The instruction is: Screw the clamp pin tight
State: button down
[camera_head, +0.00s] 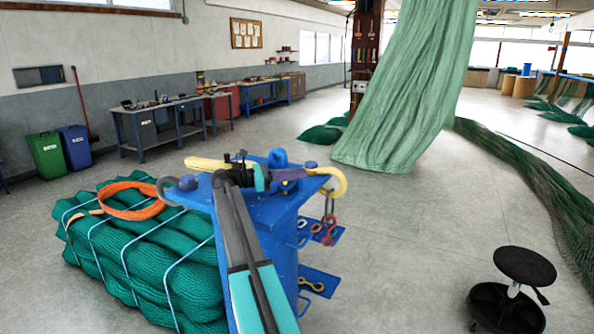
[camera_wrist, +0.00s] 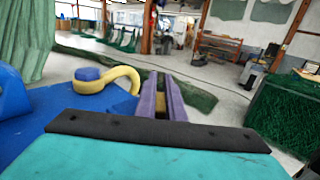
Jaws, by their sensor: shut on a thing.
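My gripper (camera_head: 302,173) reaches over the top of a blue stand (camera_head: 284,230). In the wrist view its two purple fingers (camera_wrist: 161,80) are close together, with a small yellow part (camera_wrist: 160,104) between them. This part looks like the clamp pin, but the fingers hide most of it. A yellow hook (camera_head: 340,184) with a blue knob (camera_head: 311,164) is beside the fingertips on the stand's right edge. The hook also shows left of the fingers in the wrist view (camera_wrist: 124,74). I cannot tell how far the pin is screwed in.
A bundle of green netting (camera_head: 130,250) with an orange strap (camera_head: 130,200) lies left of the stand. A black stool (camera_head: 520,275) stands at the right. A green net (camera_head: 410,90) hangs behind. Open floor lies between.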

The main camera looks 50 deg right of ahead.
jog(key=shift+s+a+r+m+g+y+p, duration=0.1)
jog(key=shift+a+m+g+y+p, duration=0.1)
jog(key=shift+m+g+y+p, duration=0.45)
jog(key=shift+s+a+r+m+g+y+p, duration=0.1)
jog(key=shift+a+m+g+y+p, duration=0.15)
jog(key=shift+m+g+y, duration=0.7)
jog(key=c, duration=1.9)
grip_release()
jog(key=shift+o, duration=0.2)
jog(key=shift+f, duration=0.1)
